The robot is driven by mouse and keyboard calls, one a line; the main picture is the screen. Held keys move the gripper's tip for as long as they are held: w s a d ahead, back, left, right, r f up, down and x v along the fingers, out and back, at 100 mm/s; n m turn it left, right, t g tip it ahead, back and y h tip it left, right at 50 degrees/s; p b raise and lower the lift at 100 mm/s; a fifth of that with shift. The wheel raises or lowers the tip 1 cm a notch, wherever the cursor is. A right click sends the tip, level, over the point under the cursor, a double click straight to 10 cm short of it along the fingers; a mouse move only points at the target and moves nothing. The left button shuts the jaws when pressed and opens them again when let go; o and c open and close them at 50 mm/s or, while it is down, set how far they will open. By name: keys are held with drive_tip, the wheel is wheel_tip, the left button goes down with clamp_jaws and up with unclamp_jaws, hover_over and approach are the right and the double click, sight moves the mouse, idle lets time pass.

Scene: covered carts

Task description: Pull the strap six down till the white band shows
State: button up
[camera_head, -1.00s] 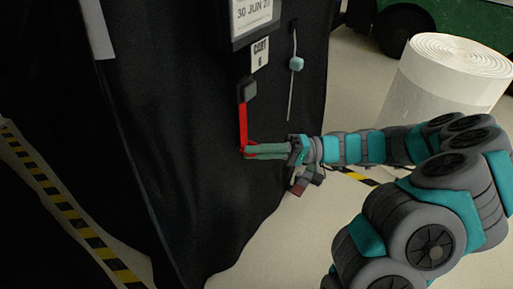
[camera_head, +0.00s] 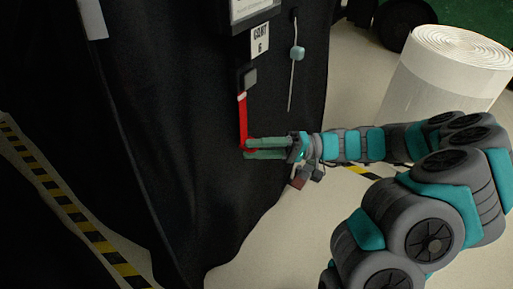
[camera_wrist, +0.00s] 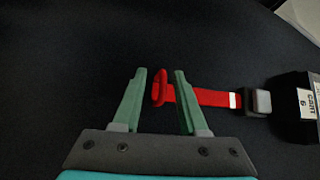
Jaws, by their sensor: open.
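The red strap (camera_head: 243,120) hangs from a grey buckle (camera_head: 249,78) below the "CART 6" tag (camera_head: 260,40) on the black cover. A white band (camera_head: 241,96) shows on the strap just below the buckle. In the wrist view the white band (camera_wrist: 235,100) sits beside the buckle (camera_wrist: 258,101), and the strap (camera_wrist: 210,97) ends in a red pull end (camera_wrist: 161,88). My gripper (camera_head: 247,149) is open at the strap's lower end. In the wrist view its fingers stand apart on either side of the pull end, with gaps visible.
A thin cord with a pale blue toggle (camera_head: 297,53) hangs right of the tag. A large white roll (camera_head: 440,85) stands on the floor at right. Yellow-black tape (camera_head: 75,215) runs along the floor at left. The cover below the strap is clear.

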drive_tip(key=w+d+f, duration=0.1)
drive_tip(key=d, duration=0.6)
drive_tip(key=shift+d, duration=0.35)
drive_tip(key=shift+a, duration=0.1)
drive_tip(key=s+a+r+n+g+h+p, duration=0.1)
drive_tip(key=s+a+r+g+h, duration=0.1)
drive_tip(key=s+a+h, duration=0.45)
drive_tip(key=s+a+r+n+g+h+p, duration=0.1)
drive_tip(key=s+r+g+h+p, duration=0.2)
drive_tip(key=s, duration=0.7)
drive_tip(key=s+d+f+m+t+h, duration=0.1)
drive_tip(key=s+d+m+t+h, duration=0.4)
drive_tip(key=s+d+h, duration=0.4)
drive_tip(key=d+t+h, duration=0.1)
drive_tip(key=d, duration=0.2)
drive_tip(key=shift+s+d+f+p, duration=0.2)
drive_tip(key=shift+d+f+p, duration=0.1)
drive_tip(key=shift+p, duration=0.1)
